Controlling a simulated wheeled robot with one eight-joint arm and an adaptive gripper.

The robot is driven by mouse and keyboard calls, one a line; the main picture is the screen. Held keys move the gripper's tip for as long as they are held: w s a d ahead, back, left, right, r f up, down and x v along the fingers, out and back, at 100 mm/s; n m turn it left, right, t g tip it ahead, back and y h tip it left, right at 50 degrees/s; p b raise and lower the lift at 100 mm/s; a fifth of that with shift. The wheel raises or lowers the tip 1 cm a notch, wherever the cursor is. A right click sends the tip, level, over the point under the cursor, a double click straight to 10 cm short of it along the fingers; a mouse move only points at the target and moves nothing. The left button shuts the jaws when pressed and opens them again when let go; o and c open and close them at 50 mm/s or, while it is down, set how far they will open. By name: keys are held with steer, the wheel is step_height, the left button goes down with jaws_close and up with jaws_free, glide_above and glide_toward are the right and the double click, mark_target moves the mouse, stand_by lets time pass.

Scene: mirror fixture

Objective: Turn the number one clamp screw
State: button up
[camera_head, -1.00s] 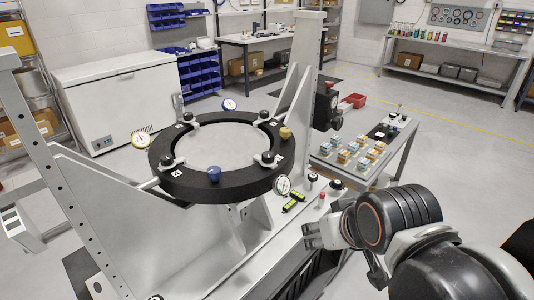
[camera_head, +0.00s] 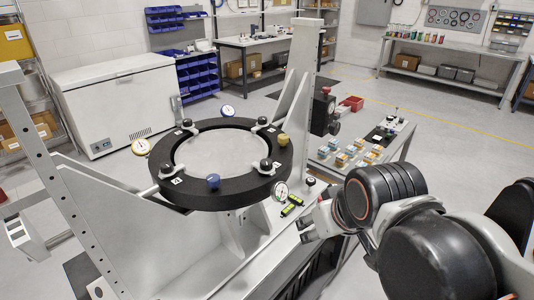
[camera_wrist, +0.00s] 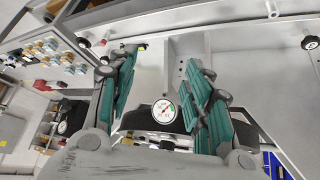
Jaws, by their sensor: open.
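A black ring (camera_head: 226,191) around a grey disc lies level in the frame. Several black-knobbed clamps sit on it: front left (camera_head: 166,170), front right (camera_head: 266,166), back left (camera_head: 187,124) and back right (camera_head: 262,121). Small white labels lie beside some; I cannot read their numbers, so I cannot tell which is number one. My gripper (camera_head: 309,222) is right of and below the ring, apart from it. In the wrist view my gripper (camera_wrist: 164,92) is open and empty, its teal-padded fingers spread. A white dial gauge (camera_wrist: 163,111) shows between them, beyond the fingertips.
A blue knob (camera_head: 213,181) and a yellow knob (camera_head: 283,140) stand on the ring. Dial gauges sit around it, one at front right (camera_head: 280,191). A grey upright (camera_head: 303,60) rises behind. A side table (camera_head: 394,151) carries small boxes. Open floor lies at right.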

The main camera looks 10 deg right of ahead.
steer(key=w+a+r+n+g+p, duration=0.1)
steer(key=w+r+n+g+p, duration=0.15)
steer(key=w+r+p, duration=0.35)
steer(key=w+a+r+n+g+p, duration=0.1)
steer(key=w+a+r+n+p, duration=0.2)
steer(key=r, duration=0.5)
step_height(320, 180, up, 6)
steer(key=n+g+p, duration=0.3)
steer(key=n+p, duration=0.3)
steer(key=p, duration=0.6)
glide_above(267, 162)
steer(key=shift+m, duration=0.25)
step_height(267, 162, down, 14)
steer(key=shift+r, duration=0.25)
steer(key=shift+b, duration=0.3)
steer(key=c, duration=1.1)
